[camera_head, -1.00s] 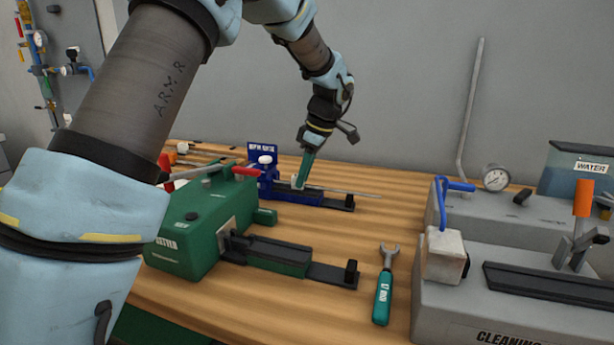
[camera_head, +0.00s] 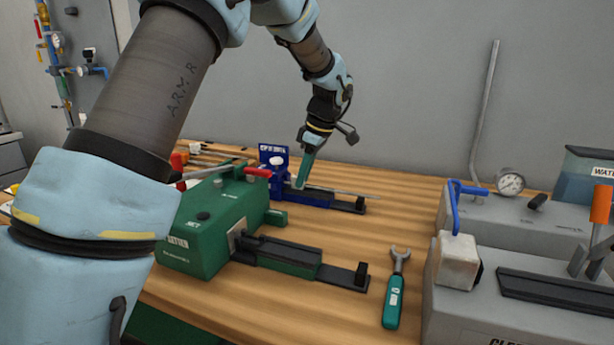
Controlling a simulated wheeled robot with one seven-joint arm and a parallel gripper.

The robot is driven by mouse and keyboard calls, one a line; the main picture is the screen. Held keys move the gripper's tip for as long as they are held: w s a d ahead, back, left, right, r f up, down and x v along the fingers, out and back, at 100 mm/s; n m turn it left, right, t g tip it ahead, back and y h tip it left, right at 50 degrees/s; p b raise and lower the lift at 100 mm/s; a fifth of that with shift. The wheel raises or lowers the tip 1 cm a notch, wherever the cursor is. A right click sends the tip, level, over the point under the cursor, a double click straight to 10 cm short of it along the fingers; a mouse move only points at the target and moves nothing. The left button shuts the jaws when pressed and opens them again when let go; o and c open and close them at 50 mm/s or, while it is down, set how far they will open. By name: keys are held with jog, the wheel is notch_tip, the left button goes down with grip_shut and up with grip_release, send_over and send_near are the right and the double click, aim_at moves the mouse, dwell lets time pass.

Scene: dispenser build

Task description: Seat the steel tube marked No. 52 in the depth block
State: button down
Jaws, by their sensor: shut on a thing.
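My gripper (camera_head: 301,184) points down at the blue fixture on the bench and is shut on a thin steel tube (camera_head: 345,192). The tube lies about level and reaches right, past the black end stop of the blue fixture (camera_head: 318,199) in the picture. Its left end is hidden by my gripper and the fixture, and I cannot read its mark. I cannot tell whether it touches the fixture's rail. The blue fixture has an upright blue sign (camera_head: 273,153) and a white knob (camera_head: 277,161). Its lettering is too small to read, so I cannot confirm it as the depth block.
A green machine (camera_head: 215,225) with a black rail stands in front of the blue fixture. A green-handled wrench (camera_head: 392,298) lies right of it. Grey cleaning units (camera_head: 520,300) with a gauge (camera_head: 510,183) fill the right side. Bare wood lies between.

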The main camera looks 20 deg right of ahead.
jog(key=shift+a, duration=0.1)
jog(key=shift+c, duration=1.5)
grip_release()
jog(key=shift+r+p, duration=2.25)
jog(key=shift+r, duration=1.25)
jog(key=shift+r, duration=0.1)
